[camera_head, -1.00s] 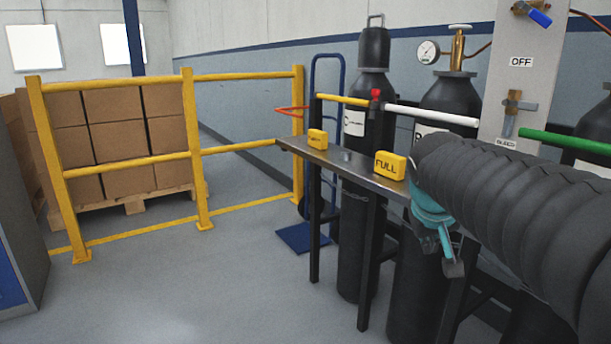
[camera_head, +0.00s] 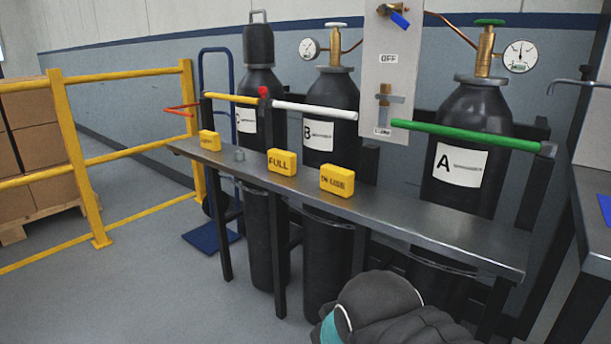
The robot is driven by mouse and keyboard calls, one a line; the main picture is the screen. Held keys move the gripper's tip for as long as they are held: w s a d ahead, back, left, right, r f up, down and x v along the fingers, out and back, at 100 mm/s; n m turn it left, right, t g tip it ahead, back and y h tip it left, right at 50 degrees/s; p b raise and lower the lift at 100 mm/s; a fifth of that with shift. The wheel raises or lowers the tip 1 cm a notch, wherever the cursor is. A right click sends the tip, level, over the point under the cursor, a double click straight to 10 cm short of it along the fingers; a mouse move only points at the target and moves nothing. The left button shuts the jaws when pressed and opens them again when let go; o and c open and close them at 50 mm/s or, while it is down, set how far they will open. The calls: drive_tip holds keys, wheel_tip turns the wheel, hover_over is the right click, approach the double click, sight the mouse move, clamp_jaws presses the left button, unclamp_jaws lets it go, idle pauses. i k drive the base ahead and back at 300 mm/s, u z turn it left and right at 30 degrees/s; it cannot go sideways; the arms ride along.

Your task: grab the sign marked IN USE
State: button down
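The IN USE sign (camera_head: 337,180) is a small yellow block with dark lettering. It stands on the narrow dark metal shelf (camera_head: 430,222) in front of the gas cylinders, right of the yellow FULL sign (camera_head: 282,161). A third yellow sign (camera_head: 209,141) stands further left, its lettering too small to read. My arm shows at the bottom, below the shelf's front edge, with a dark ribbed cover and a bit of teal. My gripper's fingers are not visible. Nothing covers the IN USE sign.
Black cylinders A (camera_head: 465,140), B (camera_head: 325,125) and another stand behind the shelf. White (camera_head: 315,110) and green (camera_head: 465,135) bars run above it.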

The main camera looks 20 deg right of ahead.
sight(339, 181)
drive_tip(key=u, duration=1.9)
drive_tip(key=k, duration=0.45)
drive_tip(key=z, duration=0.95)
